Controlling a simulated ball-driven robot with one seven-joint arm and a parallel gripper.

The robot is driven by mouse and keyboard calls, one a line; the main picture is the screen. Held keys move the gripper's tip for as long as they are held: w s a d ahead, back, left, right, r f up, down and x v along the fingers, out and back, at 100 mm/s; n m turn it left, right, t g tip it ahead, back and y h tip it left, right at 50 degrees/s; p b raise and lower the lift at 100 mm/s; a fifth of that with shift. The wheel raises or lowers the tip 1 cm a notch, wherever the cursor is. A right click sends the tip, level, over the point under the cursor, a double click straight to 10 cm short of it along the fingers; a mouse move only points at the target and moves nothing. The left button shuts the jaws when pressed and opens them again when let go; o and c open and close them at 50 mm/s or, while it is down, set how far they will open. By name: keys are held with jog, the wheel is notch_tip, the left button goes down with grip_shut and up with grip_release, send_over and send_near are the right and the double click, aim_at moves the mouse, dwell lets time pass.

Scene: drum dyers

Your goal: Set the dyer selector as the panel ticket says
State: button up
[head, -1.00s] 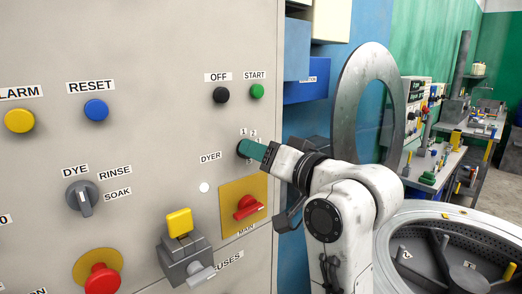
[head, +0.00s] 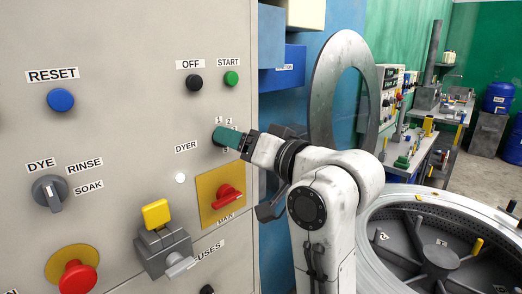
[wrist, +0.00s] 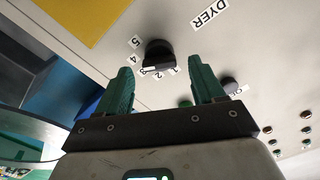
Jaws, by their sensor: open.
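The dyer selector (wrist: 158,53) is a dark round knob on the grey panel, ringed by number labels in the wrist view. A pale mark shows on its rim near the 3 label (wrist: 143,74); I cannot read its setting for sure. My gripper (wrist: 162,72) is open, its two green fingers apart on either side of the knob's line and seemingly short of it. In the head view my gripper (head: 222,137) hides most of the selector, beside the DYER label (head: 186,147). I cannot make out a panel ticket in these views.
Close by on the panel are the black OFF button (head: 194,82), green START button (head: 231,78), red MAIN switch (head: 228,193) and the yellow-topped grey fuse switch (head: 156,214). A round metal drum (head: 385,215) stands at the right.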

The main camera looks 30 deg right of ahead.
jog(key=b+v, duration=0.5)
jog(key=v, duration=0.2)
jog(key=shift+s+f, duration=0.25)
jog(key=b+v, duration=0.2)
jog(key=b, duration=0.2)
jog(key=shift+r+b, duration=0.2)
jog(key=shift+b, duration=0.15)
jog(key=shift+d, duration=0.1)
